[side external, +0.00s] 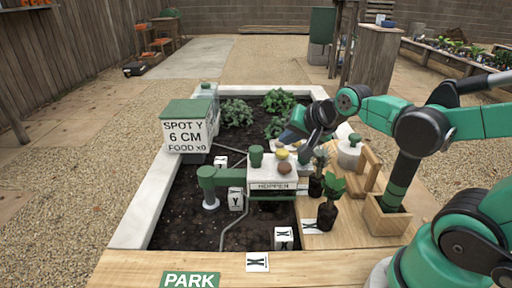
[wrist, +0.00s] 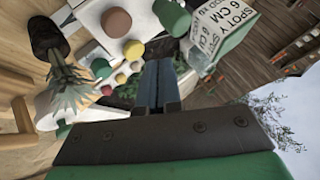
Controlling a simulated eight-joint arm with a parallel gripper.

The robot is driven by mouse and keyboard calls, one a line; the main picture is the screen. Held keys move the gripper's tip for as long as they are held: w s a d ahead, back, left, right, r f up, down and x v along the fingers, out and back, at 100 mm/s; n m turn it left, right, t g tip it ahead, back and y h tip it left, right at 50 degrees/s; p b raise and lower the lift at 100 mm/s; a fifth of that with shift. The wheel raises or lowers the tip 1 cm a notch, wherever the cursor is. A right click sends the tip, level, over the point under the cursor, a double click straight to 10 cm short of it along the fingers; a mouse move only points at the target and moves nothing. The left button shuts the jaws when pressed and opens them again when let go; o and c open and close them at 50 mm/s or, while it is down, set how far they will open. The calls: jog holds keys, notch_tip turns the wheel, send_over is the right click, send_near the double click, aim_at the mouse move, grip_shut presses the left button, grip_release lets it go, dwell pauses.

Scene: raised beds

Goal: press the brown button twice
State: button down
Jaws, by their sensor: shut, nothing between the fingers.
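The brown button (side external: 285,168) is a low round cap at the front of the white top of the hopper box (side external: 272,186). In the wrist view the brown button (wrist: 132,49) shows up and left of the fingertips. My gripper (side external: 286,138) is shut and empty, above and behind the box top, apart from the brown button. In the wrist view its fingers (wrist: 160,72) are together and point upward in the picture.
A yellow button (side external: 282,154) and a green knob (side external: 256,155) share the box top. Potted plants (side external: 328,212) stand at its right. A white sign box (side external: 187,135) with a green top stands at the left. Dark soil (side external: 180,222) surrounds the hopper.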

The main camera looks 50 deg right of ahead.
aim_at(287, 168)
jog(key=shift+f, duration=1.8)
jog(key=shift+f, duration=0.1)
dwell(0.7)
jog(key=shift+f, duration=0.35)
jog(key=shift+f, duration=0.55)
dwell(0.6)
jog(key=shift+r, duration=1)
jog(key=shift+r, duration=2.5)
